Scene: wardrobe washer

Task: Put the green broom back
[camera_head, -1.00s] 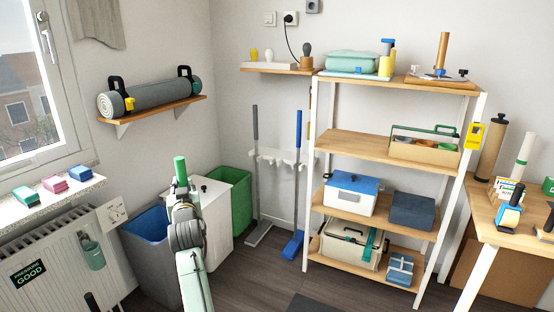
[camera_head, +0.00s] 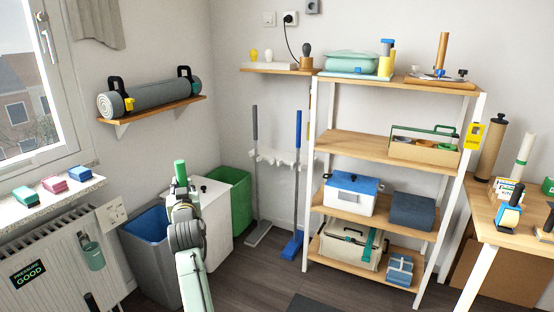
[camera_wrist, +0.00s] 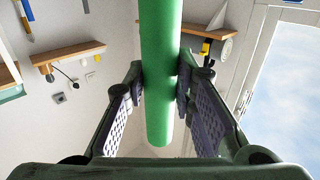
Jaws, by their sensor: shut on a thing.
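My gripper (camera_head: 181,189) is shut on the green broom (camera_head: 180,170). In the head view only the short green top of its handle shows above my gripper; the rest is hidden behind my arm. In the wrist view the green handle runs between the two finger pads of my gripper (camera_wrist: 160,92). The broom's head is not visible. A white wall holder (camera_head: 272,156) stands to the right and behind. A grey broom (camera_head: 255,135) and a blue broom (camera_head: 298,140) hang upright at it, with space between them. My gripper is apart from the holder.
A white cabinet (camera_head: 212,192), a green bin (camera_head: 240,195) and a blue-grey bin (camera_head: 148,245) stand close around my arm. A wooden shelf rack (camera_head: 360,146) is right of the blue broom. The floor (camera_head: 260,285) before the brooms looks clear.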

